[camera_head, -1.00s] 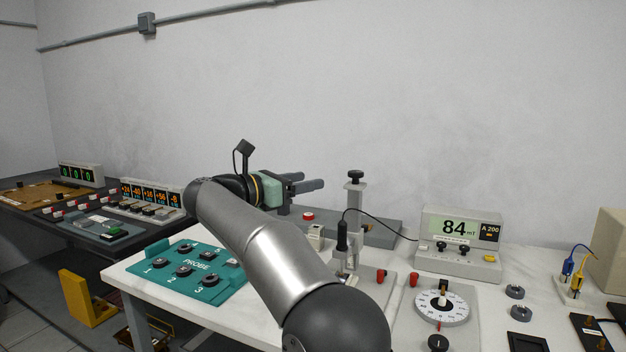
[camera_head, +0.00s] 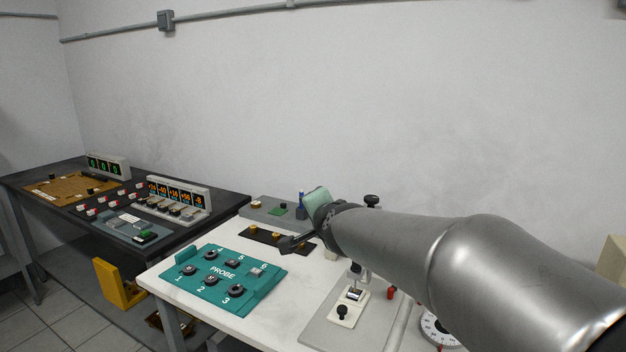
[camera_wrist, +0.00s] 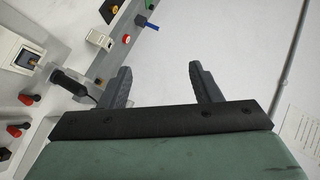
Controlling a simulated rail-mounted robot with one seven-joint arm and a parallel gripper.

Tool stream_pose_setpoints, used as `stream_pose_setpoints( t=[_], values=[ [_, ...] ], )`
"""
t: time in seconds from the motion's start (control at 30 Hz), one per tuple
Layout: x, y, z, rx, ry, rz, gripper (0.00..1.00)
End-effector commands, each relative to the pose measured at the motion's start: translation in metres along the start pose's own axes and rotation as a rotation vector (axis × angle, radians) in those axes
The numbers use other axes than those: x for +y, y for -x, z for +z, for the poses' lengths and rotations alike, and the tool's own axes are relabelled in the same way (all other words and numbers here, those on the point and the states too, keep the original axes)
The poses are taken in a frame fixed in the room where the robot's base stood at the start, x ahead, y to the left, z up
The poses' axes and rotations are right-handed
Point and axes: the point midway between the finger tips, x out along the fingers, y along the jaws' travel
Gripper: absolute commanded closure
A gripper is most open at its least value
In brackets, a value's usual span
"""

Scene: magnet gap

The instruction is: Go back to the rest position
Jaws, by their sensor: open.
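My gripper shows in the wrist view (camera_wrist: 160,85) with its two dark fingers spread wide and nothing between them. In the head view my arm reaches in from the lower right, and the green gripper body (camera_head: 316,200) is above the back of the white table (camera_head: 262,310).
A dark bench (camera_head: 48,207) with displays and switches stands at left.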

Motion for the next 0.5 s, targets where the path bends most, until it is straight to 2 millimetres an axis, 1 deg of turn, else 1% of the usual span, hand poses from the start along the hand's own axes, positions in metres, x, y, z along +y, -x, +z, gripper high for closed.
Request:
stream_pose_setpoints(
  t=[0.03, 0.07, 0.1, 0.17, 0.2, 0.27, 0.3, 0.37, 0.4, 0.5],
  values=[
    [0.019, 0.028, 0.003, -0.082, 0.121, 0.099, 0.43],
    [0.038, 0.042, 0.009, -0.137, 0.192, 0.156, 0.43],
    [0.062, 0.060, 0.016, -0.208, 0.280, 0.228, 0.43],
    [0.096, 0.091, 0.025, -0.316, 0.396, 0.328, 0.43],
    [0.118, 0.112, 0.031, -0.389, 0.465, 0.391, 0.43],
    [0.147, 0.146, 0.038, -0.497, 0.557, 0.477, 0.43],
    [0.166, 0.168, 0.042, -0.567, 0.610, 0.529, 0.43],
    [0.189, 0.200, 0.046, -0.667, 0.674, 0.598, 0.43],
    [0.202, 0.219, 0.049, -0.727, 0.710, 0.636, 0.43],
    [0.227, 0.258, 0.054, -0.852, 0.773, 0.710, 0.43]
  ],
)
